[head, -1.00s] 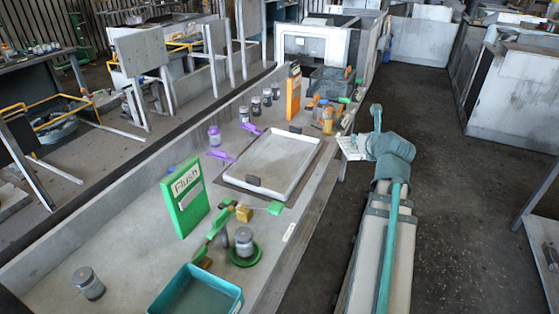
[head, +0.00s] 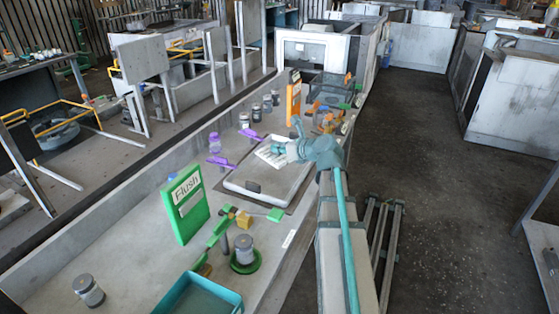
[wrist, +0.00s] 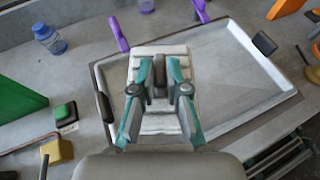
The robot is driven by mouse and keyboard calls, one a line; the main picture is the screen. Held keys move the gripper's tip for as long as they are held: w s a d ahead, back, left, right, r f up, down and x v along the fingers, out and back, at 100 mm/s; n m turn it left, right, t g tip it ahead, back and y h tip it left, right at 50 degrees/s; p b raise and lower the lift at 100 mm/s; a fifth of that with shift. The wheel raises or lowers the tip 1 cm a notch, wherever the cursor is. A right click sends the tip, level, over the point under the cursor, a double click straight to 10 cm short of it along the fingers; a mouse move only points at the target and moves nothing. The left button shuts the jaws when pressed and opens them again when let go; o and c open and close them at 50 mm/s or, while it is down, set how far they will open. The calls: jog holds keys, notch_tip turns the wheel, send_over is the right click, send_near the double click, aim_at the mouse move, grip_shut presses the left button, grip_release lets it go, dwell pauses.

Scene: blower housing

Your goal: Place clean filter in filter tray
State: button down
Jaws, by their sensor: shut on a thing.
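The clean filter (wrist: 158,125) is a pale pleated panel with a dark tab between my fingers. It also shows in the head view (head: 270,155), partly hidden by my gripper. My gripper (wrist: 161,78) is shut on it; in the head view my gripper (head: 283,150) is over the far part of the tray. The filter tray (wrist: 232,62) is a shallow, pale, empty-looking tray with dark handles on its rim; it also shows in the head view (head: 238,190). In the wrist view the filter overlaps the tray's left end. I cannot tell whether they touch.
Purple clips (head: 222,162) lie along the tray's far-left side. A green "Flush" board (head: 186,203) and a yellow block (head: 244,219) stand nearer. An orange board (head: 294,96) and several jars are beyond. A teal bin (head: 200,290) sits at the near edge.

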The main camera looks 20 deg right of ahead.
jog(key=w, duration=0.1)
jog(key=w+d+f, duration=0.1)
jog(key=w, duration=0.1)
jog(key=w+d, duration=0.1)
jog(key=shift+w+d+f, duration=0.1)
jog(key=shift+w+f, duration=0.05)
jog(key=shift+f, duration=0.25)
jog(key=w+f, duration=0.1)
jog(key=f, duration=0.1)
jog(key=w+d+f, duration=0.1)
jog(key=w+f, duration=0.1)
jog(key=w+d+f, duration=0.1)
jog(key=shift+w+d+f, duration=0.1)
jog(key=shift+w+f, duration=0.1)
jog(key=shift+f, duration=0.2)
jog(key=shift+w+f+p, duration=0.15)
jog(key=shift+f+p, duration=0.15)
jog(key=shift+f, duration=1.5)
jog(key=shift+f, duration=0.1)
jog(key=c, duration=1.2)
grip_release()
jog(key=v, duration=1.2)
jog(key=shift+b, duration=0.35)
